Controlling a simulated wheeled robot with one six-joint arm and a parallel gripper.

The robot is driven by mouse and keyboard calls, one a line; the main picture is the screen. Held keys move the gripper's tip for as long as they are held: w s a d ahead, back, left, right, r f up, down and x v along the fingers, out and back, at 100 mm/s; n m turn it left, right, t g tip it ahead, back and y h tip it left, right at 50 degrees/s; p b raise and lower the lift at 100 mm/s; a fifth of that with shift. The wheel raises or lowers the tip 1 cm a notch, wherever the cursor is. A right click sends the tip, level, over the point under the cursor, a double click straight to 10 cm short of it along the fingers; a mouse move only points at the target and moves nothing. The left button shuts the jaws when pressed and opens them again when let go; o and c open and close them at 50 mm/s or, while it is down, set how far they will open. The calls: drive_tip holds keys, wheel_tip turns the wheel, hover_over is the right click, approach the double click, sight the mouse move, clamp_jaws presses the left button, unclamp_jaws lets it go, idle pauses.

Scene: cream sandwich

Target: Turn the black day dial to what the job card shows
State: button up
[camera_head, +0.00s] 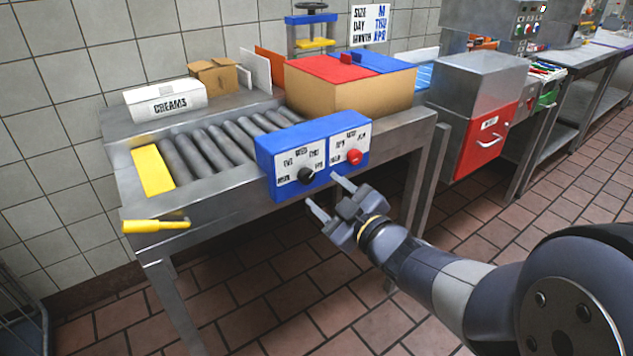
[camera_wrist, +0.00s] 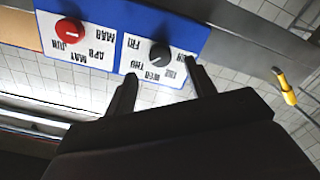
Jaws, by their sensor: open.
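The black day dial (camera_head: 306,176) is on the left white panel of a blue box at the table's front edge. Its panel carries day labels, and the dial also shows in the wrist view (camera_wrist: 160,54). Its pointer is too small to read surely. The job card (camera_head: 368,25) at the back reads size M, day THU, month APR. My gripper (camera_head: 321,189) is open and empty, its fingers pointing at the box just in front of the black dial. In the wrist view the fingers (camera_wrist: 160,70) lie either side below the dial, apart from it.
A red month dial (camera_head: 354,157) sits right of the black one on the same blue box (camera_head: 262,150). A yellow handle (camera_head: 155,226) sticks out at the table's front left. Rollers, a creams box (camera_head: 165,101) and a red-and-blue-topped carton (camera_head: 345,95) occupy the table.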

sight(309, 178)
drive_tip(key=v, duration=0.5)
drive_tip(key=shift+s+d+p, duration=0.15)
drive_tip(key=shift+s+p, duration=0.1)
drive_tip(key=shift+p, duration=0.1)
drive_tip(key=shift+w, duration=0.1)
drive_tip(key=b+x, duration=0.1)
drive_tip(key=x, duration=0.9)
drive_tip(key=shift+w+a+b, duration=0.25)
drive_tip(key=shift+a+b, duration=0.05)
drive_tip(key=shift+b, duration=0.1)
